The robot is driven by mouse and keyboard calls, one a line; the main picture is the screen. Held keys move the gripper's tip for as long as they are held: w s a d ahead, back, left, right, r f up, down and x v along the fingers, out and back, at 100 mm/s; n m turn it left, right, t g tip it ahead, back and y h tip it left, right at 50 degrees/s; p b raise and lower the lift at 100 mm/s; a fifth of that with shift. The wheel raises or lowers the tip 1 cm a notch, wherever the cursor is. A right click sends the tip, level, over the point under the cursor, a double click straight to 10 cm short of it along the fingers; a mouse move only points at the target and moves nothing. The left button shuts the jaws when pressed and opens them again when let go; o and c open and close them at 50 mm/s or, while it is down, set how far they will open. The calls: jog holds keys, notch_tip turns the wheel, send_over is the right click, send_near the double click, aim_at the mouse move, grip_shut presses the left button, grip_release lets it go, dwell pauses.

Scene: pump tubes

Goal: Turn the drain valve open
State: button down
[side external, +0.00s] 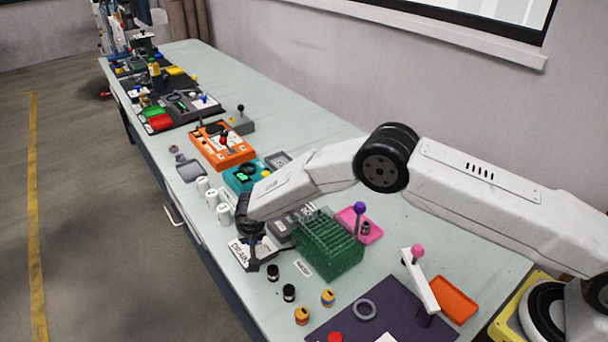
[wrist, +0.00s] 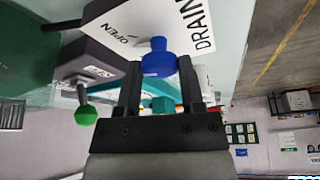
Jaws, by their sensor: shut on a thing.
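The drain valve is a white plate (wrist: 190,15) marked DRAIN and OPEN, with a blue knob (wrist: 157,56) in the wrist view. My gripper (wrist: 158,68) has its two black fingers on either side of the blue knob and is shut on it. In the side external view the DRAIN plate (side external: 239,254) lies near the table's front edge. My gripper (side external: 256,250) points down at it there and mostly hides the knob. How far the valve is turned cannot be told.
A green rack (side external: 328,245) stands close to the right of the valve. White bottles (side external: 212,200) stand to the left, and black-capped vials (side external: 289,292) stand in front. A grey box with a green knob (wrist: 86,115) is nearby. A pink-knobbed lever (side external: 418,252) stands further right.

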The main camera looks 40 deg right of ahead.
jog(key=m+h, duration=0.1)
jog(key=m, duration=0.4)
jog(key=shift+w+a+g+h, duration=0.1)
jog(key=shift+w+g+h, duration=0.05)
jog(key=shift+g+h, duration=0.25)
jog(key=shift+c, duration=1.2)
grip_release()
jog(key=v, duration=0.8)
